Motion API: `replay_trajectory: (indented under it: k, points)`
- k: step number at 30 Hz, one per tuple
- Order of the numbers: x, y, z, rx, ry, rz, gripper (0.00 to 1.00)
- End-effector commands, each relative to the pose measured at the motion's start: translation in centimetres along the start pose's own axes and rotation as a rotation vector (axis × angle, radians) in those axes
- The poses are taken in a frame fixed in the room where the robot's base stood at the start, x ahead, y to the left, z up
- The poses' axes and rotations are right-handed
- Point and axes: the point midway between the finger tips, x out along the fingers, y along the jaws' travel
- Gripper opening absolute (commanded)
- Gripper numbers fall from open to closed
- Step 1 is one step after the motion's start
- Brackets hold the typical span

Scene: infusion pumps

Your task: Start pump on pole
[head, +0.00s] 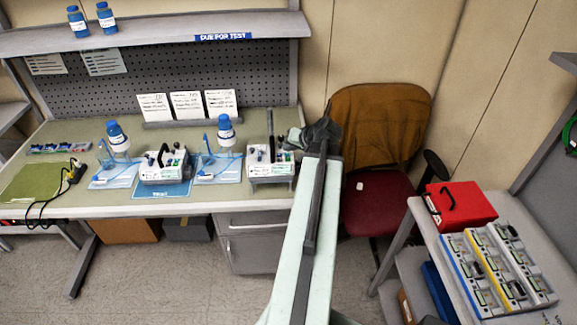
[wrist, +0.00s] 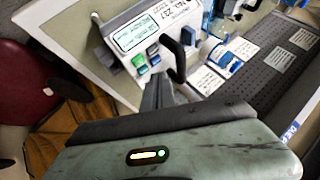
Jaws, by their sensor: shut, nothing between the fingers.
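A white pump (head: 270,165) stands at the right end of the bench. In the wrist view this pump (wrist: 125,22) shows close up, with a lit text screen, a green button (wrist: 139,60) and blue and grey buttons beside it. A second white pump (head: 165,168) stands on a blue TEST mat (head: 163,190). My gripper (head: 322,132) is at the bench's right end, to the right of the nearer pump. Its dark fingers (wrist: 158,88) are shut and empty, close to the buttons; I cannot tell whether they touch.
Blue-capped bottles (head: 225,125) on blue stands flank the second pump. Cards (head: 186,105) stand behind, below a shelf (head: 150,36). A red chair (head: 370,205) is right of my arm. A side table holds a red box (head: 460,207) and several coloured-edged devices (head: 497,265).

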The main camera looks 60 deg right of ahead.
Motion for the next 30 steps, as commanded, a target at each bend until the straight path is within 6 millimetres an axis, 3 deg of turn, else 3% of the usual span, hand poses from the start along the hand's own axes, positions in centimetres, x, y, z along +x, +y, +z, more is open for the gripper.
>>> replay_trajectory:
  k: [1, 5, 30]
  points:
    - [0.95, 0.71, 0.69, 0.000, 0.000, 0.000, 0.00]
    - [1.44, 1.08, 1.05, 0.000, 0.000, 0.000, 0.00]
    - [1.29, 1.08, 0.95, 0.001, 0.001, 0.001, 0.00]
